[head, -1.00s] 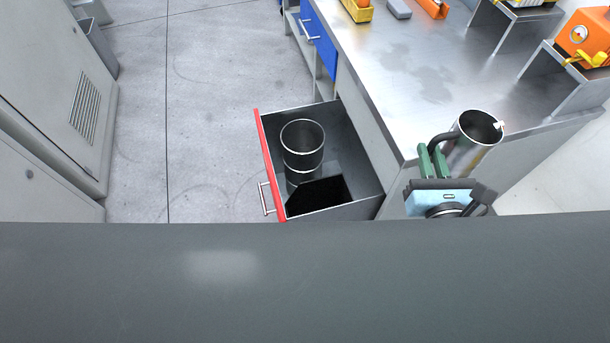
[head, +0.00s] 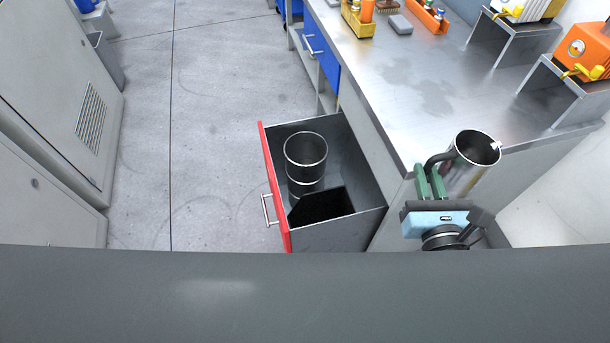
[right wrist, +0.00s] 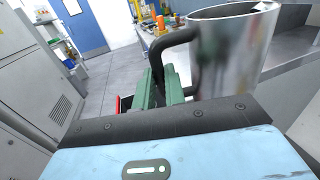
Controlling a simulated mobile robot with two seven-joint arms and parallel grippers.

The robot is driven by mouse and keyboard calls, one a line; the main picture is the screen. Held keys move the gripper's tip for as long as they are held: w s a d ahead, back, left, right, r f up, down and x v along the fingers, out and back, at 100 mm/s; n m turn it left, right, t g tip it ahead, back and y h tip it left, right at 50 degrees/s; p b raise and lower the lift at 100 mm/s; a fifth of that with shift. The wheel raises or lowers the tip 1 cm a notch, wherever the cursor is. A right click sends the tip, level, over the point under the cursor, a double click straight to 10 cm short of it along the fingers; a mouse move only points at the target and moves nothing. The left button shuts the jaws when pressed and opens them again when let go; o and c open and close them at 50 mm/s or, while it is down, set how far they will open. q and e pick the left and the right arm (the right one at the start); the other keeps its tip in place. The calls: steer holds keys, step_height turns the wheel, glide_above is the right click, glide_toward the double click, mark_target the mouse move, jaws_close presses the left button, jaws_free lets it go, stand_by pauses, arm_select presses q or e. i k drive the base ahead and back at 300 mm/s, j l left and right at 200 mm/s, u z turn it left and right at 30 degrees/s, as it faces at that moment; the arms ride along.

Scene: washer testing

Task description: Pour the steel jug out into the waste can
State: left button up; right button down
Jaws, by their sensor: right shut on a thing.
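The steel jug (head: 466,178) is upright beside the front corner of the bench, its open mouth facing up. My right gripper (head: 430,178) is shut on its dark handle, with green fingers on the handle's lower part. The right wrist view shows the jug (right wrist: 232,55) close up, with the handle (right wrist: 158,58) between the green fingers (right wrist: 163,88). An open cylindrical metal can (head: 305,160), which looks like the waste can, stands upright in the pulled-out drawer, left of the jug and apart from it. My left gripper is not in view.
The drawer (head: 345,127) with a red front (head: 275,190) is open; a dark opening lies in its near part. The steel bench (head: 420,80) carries a yellow bin (head: 357,22) and orange devices (head: 588,50) on raised stands. Grey cabinets (head: 60,120) stand left, with clear floor between.

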mark_target(306, 152)
steer(key=i+j+u, duration=0.2)
steer(key=i, duration=0.2)
steer(key=i+j+u, duration=0.25)
steer(key=i, duration=0.15)
